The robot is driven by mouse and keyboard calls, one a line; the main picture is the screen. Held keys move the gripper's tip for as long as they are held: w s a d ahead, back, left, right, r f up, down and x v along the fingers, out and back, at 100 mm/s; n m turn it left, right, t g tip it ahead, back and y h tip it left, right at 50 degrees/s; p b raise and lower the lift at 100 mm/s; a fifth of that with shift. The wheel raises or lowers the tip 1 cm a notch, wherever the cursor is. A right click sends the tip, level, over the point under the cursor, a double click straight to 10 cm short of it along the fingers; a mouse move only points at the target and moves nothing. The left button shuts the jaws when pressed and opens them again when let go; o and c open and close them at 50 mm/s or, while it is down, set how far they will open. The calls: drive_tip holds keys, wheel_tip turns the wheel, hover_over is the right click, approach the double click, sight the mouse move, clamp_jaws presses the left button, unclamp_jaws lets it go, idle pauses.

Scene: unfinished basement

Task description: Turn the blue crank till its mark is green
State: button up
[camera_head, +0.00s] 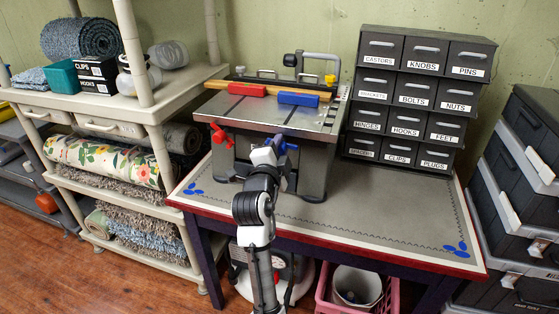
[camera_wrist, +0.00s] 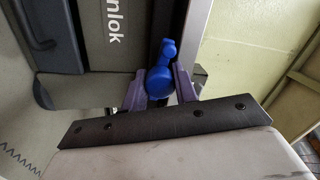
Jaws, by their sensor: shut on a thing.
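The blue crank (camera_head: 291,147) is on the front of a grey bench machine (camera_head: 240,150), toward its right side. My arm hides most of it in the head view. In the wrist view the blue crank (camera_wrist: 160,82) shows a rounded knob, with a narrower blue part above. My gripper (camera_wrist: 160,88) has a purple finger on each side of the knob and is shut on it. In the head view my gripper (camera_head: 276,150) is at the machine's front. I cannot make out the crank's mark or its colour in either view.
A red crank (camera_head: 221,135) sits left on the machine's front. Red (camera_head: 247,90) and blue (camera_head: 299,98) blocks lie on its top. A labelled drawer cabinet (camera_head: 415,95) stands to the right. The workbench (camera_head: 370,213) is clear in front of the cabinet. Shelves with rugs stand left.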

drive_tip(key=m+b, duration=0.2)
drive_tip(key=b, duration=0.1)
drive_tip(key=m+b, duration=0.2)
drive_tip(key=m, duration=0.1)
drive_tip(key=m+b, duration=0.2)
drive_tip(key=b, duration=0.1)
drive_tip(key=shift+a+f+m+h+b, duration=0.1)
drive_tip(key=shift+f+m+h+b, duration=0.2)
drive_tip(key=shift+f+m+b, duration=0.1)
drive_tip(key=m+b, duration=0.3)
drive_tip(key=b, duration=0.1)
drive_tip(key=shift+r+m, duration=0.1)
drive_tip(key=shift+m, duration=0.2)
drive_tip(key=shift+r+m+b, duration=0.15)
drive_tip(key=shift+m+b, duration=1.15)
drive_tip(key=shift+m, duration=0.3)
drive_tip(key=shift+r+h, duration=0.1)
drive_tip(key=shift+h, duration=0.2)
drive_tip(key=o, duration=1)
drive_tip(key=shift+c, duration=0.2)
drive_tip(key=r+b+v, duration=0.1)
drive_tip(key=v, duration=1.2)
drive_tip(key=shift+s+f, duration=0.4)
drive_tip(key=shift+f, duration=0.05)
